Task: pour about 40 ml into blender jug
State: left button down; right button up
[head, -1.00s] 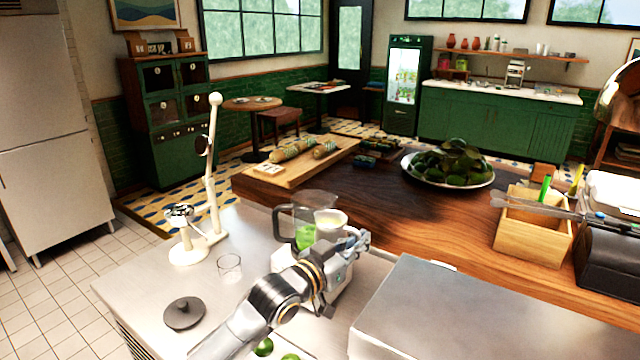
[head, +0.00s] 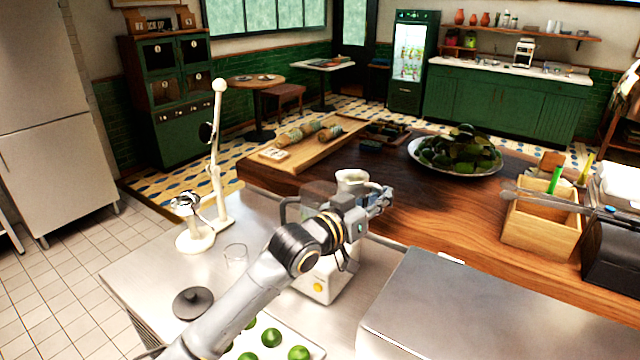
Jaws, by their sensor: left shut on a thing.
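My left gripper (head: 376,203) is shut on a small cream cup (head: 352,177), whose open rim shows just behind and above the fingers. The cup looks about upright. The clear blender jug (head: 318,188) stands just left of the cup and is mostly hidden by my left arm, so its contents do not show. The white blender base (head: 320,287) with an orange knob shows below the arm on the steel counter. How full the cup is I cannot tell. My right gripper is not in view.
A dark lid (head: 193,303), a clear glass (head: 236,255) and a white press (head: 196,238) stand left on the counter. Limes (head: 271,337) lie on a white tray in front. A steel box (head: 440,310) and wooden caddy (head: 540,225) are at right.

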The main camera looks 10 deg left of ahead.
pick_arm(q)
jog(key=shift+n, duration=0.3)
notch_tip(320, 180, up, 4)
jog(key=shift+a+r+p, duration=0.1)
jog(key=shift+a+p, duration=0.05)
jog(key=shift+p, duration=0.45)
jog(key=shift+w+a+r+n+b, duration=0.25)
jog(key=shift+a+n+b, duration=0.2)
jog(key=shift+n, duration=0.25)
jog(key=w+a+r+n+t, duration=0.1)
jog(key=w+a+r+n, duration=0.2)
jog(key=n, duration=0.5)
jog(key=shift+a+r+t+p, duration=0.4)
jog(key=shift+a+r, duration=0.2)
jog(key=shift+a, duration=0.65)
jog(key=shift+w+a+f+n, duration=0.15)
jog(key=shift+a+n, duration=0.2)
jog(key=shift+n, duration=0.35)
jog(key=shift+w+a+f+n, duration=0.15)
jog(key=shift+a+n, duration=0.2)
jog(key=shift+n, duration=0.35)
jog(key=shift+s+d+n+t+y, duration=0.3)
jog(key=shift+s+d+n+y, duration=0.15)
jog(key=shift+d, duration=0.4)
jog(key=shift+n, duration=0.25)
